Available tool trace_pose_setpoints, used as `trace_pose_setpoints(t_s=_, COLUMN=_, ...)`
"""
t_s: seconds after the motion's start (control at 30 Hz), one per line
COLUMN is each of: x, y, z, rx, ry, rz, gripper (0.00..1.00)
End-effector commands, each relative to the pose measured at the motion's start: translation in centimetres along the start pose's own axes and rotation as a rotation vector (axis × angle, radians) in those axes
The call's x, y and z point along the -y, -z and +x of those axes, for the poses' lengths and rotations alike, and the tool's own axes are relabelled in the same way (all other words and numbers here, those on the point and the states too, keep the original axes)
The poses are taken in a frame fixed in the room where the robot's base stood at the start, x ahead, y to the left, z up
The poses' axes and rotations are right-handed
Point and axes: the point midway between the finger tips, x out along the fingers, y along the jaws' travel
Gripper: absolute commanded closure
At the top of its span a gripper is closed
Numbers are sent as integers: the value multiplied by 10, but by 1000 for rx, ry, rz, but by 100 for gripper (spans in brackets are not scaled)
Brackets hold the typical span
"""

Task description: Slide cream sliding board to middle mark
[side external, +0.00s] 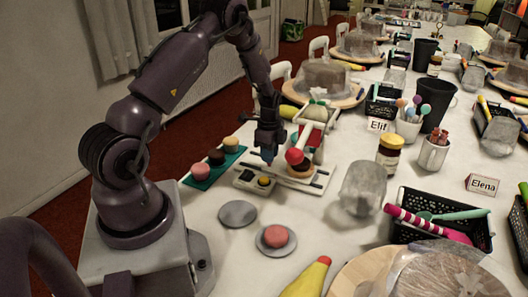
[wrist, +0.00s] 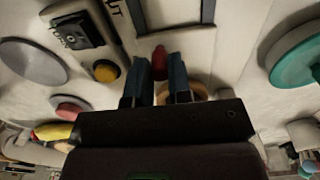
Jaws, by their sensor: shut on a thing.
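The cream sliding board (side external: 318,187) lies flat under the small press, with dark rails along it. A brown-topped pastry (side external: 301,168) sits on it. My gripper (side external: 268,160) points down at the board's left end, behind the box with the yellow button (side external: 263,182). In the wrist view my gripper (wrist: 157,84) has its blue fingers on either side of a small red knob (wrist: 159,58) and is shut on it. A tan round edge (wrist: 196,92) shows behind the right finger. The middle mark cannot be made out.
The press's red ball (side external: 294,156) stands close right of my gripper. A teal tray (side external: 202,182) with small cakes lies to the left. A grey disc (side external: 237,214) and a plate with a pink cake (side external: 275,236) lie in front. A glass jar (side external: 361,188) stands right.

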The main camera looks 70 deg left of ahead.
Motion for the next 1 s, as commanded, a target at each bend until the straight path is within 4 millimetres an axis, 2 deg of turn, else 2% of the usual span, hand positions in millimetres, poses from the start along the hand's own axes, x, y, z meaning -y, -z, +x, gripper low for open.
trace_pose_setpoints(t_s=0.5, x=3, y=32, z=-3, rx=-2, ry=11, rz=2, gripper=96)
trace_pose_setpoints(t_s=1.0, x=3, y=39, z=-3, rx=-7, ry=13, rz=4, gripper=96)
